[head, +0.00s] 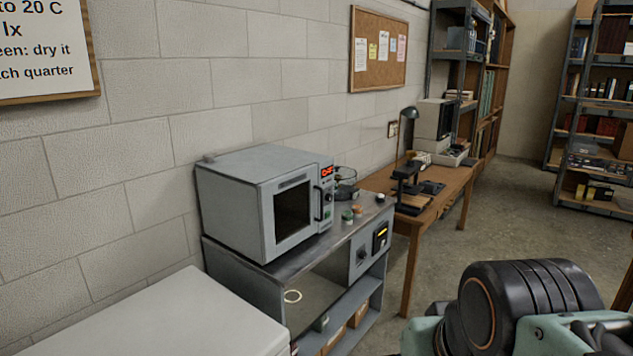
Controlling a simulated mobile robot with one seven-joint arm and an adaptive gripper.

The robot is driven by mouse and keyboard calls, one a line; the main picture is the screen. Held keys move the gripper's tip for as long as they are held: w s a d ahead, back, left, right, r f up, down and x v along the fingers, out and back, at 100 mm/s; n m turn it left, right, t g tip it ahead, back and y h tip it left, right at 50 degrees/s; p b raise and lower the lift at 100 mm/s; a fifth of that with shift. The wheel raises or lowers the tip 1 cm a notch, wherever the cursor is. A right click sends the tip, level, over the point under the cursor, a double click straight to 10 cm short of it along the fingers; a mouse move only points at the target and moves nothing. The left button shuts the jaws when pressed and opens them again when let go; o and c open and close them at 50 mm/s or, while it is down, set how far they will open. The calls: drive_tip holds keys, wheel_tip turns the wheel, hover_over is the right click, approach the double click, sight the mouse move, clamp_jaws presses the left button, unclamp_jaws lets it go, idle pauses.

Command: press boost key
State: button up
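A grey oven-like appliance (225,215) with a dark window stands on a metal cabinet. Its narrow right front panel has a red lit display (327,171), small controls and a small green spot (327,212) low down; a dark handle (318,203) is beside it. The cabinet's front has a black panel with a yellow display (381,236) and a dark knob (361,254). No label reading boost is legible, so I cannot tell which control is the boost key. Part of my arm shows at the lower right, apart from the appliance; my gripper is not in view.
The metal cabinet (240,268) holds small jars (347,215) and a round dark device (346,185) on top. A white box-like surface (165,320) fills the lower left. A wooden desk (440,196) stands beyond, with shelves (600,100) behind. Floor at the right is open.

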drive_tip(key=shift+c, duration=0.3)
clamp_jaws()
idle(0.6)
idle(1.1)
